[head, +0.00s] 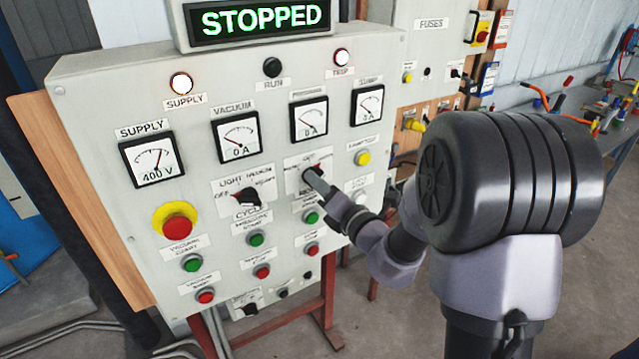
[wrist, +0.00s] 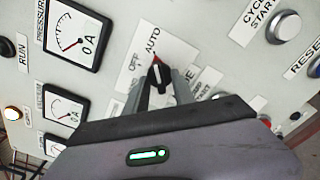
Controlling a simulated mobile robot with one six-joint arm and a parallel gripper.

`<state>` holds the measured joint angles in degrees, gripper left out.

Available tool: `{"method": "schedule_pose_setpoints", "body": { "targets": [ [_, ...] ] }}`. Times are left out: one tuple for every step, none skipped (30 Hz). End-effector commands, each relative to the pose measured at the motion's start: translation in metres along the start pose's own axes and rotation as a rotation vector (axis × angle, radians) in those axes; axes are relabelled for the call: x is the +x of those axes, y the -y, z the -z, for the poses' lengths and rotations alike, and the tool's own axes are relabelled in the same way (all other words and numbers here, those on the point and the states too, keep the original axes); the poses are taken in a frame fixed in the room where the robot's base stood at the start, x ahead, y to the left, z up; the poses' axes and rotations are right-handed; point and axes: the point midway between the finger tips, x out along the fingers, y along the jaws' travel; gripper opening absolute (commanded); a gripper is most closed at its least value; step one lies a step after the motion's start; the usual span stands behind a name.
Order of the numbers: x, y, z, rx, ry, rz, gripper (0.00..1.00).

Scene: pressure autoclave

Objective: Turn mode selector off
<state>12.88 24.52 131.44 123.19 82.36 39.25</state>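The mode selector (wrist: 159,76) is a small black rotary knob with a red mark, on a white label plate of the grey panel. In the wrist view "OFF" and "AUTO" are readable on the plate, and the red-marked end of the knob points nearer to "AUTO". In the head view the selector (head: 313,169) is partly hidden by my gripper (head: 319,184). In the wrist view my gripper (wrist: 160,83) has one finger on each side of the knob, spread apart. Whether either finger touches it is hard to see.
A second black selector (head: 246,197) marked "LIGHT" sits to the left. Green and red buttons, a red emergency stop (head: 177,223) and several gauges surround the selectors. The display (head: 260,20) reads "STOPPED". A workbench (head: 590,110) with tools stands at the right.

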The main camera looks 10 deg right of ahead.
Motion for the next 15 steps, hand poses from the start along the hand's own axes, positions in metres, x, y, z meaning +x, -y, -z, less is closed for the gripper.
{"method": "schedule_pose_setpoints", "body": {
  "targets": [
    [-0.0001,0.0,-0.0001,0.0,0.0,0.0,0.19],
    [-0.0001,-0.0001,-0.0001,0.0,0.0,0.0,0.13],
    [-0.0002,-0.0001,-0.0001,0.0,0.0,0.0,0.05],
    [-0.0002,-0.0001,-0.0001,0.0,0.0,0.0,0.0],
    [-0.0002,-0.0001,-0.0001,0.0,0.0,0.0,0.0],
    [-0.0002,-0.0001,-0.0001,0.0,0.0,0.0,0.0],
    [-0.0002,-0.0001,-0.0001,0.0,0.0,0.0,0.0],
    [-0.0003,-0.0001,-0.0001,0.0,0.0,0.0,0.0],
    [-0.0003,-0.0002,-0.0001,0.0,0.0,0.0,0.0],
    [-0.0003,-0.0001,-0.0001,0.0,0.0,0.0,0.0],
    [-0.0003,-0.0001,0.0,-0.001,0.0,0.0,0.0],
    [-0.0003,-0.0001,0.0,-0.004,0.0,0.0,0.0],
    [-0.0003,-0.0001,0.0,-0.007,0.0,0.0,0.0],
    [-0.0003,-0.0001,0.0001,-0.012,0.0,0.0,0.0],
    [-0.0003,0.0,0.0001,-0.02,0.0,0.0,0.0]
  ]
}}
